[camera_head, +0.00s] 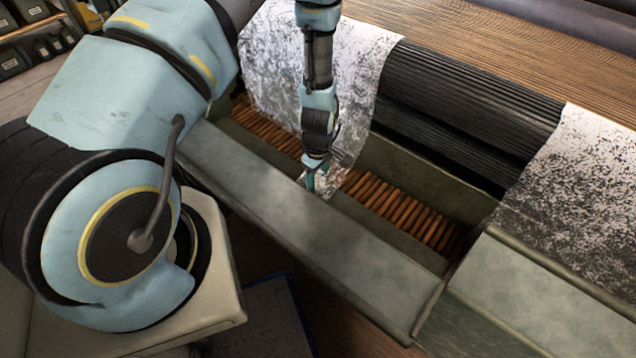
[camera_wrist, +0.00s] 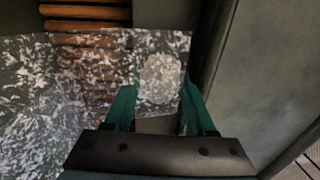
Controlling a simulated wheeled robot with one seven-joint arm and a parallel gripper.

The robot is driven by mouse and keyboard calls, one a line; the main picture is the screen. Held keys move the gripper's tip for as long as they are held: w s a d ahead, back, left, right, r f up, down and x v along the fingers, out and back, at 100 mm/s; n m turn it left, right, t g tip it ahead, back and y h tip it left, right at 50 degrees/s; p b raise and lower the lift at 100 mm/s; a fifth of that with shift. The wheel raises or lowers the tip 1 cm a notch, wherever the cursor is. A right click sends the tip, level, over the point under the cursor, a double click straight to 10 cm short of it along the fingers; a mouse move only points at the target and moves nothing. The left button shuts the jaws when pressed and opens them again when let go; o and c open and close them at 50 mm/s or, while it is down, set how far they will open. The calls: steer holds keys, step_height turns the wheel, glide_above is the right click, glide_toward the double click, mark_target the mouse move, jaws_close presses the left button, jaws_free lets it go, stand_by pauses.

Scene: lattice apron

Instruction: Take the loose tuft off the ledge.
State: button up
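The loose tuft (camera_wrist: 160,78) is a pale, rounded, fluffy clump in the wrist view. It shows between the tips of my gripper's (camera_wrist: 159,88) two teal fingers. The fingers stand apart on either side of it, and the gripper looks open. I cannot tell whether either finger touches the tuft. In the head view my gripper (camera_head: 316,183) points down at the inner edge of the long grey-green ledge (camera_head: 270,190). There the tuft is hard to tell from the speckled white material around the fingers.
A speckled white sheet (camera_head: 285,75) drapes down over orange-brown slats (camera_head: 400,212) in a trough. A ribbed dark roller (camera_head: 470,100) lies behind, with a second speckled sheet (camera_head: 575,190) at right. The trough walls stand close to my gripper.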

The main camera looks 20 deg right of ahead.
steer(key=c, duration=0.8)
steer(key=shift+r, duration=0.1)
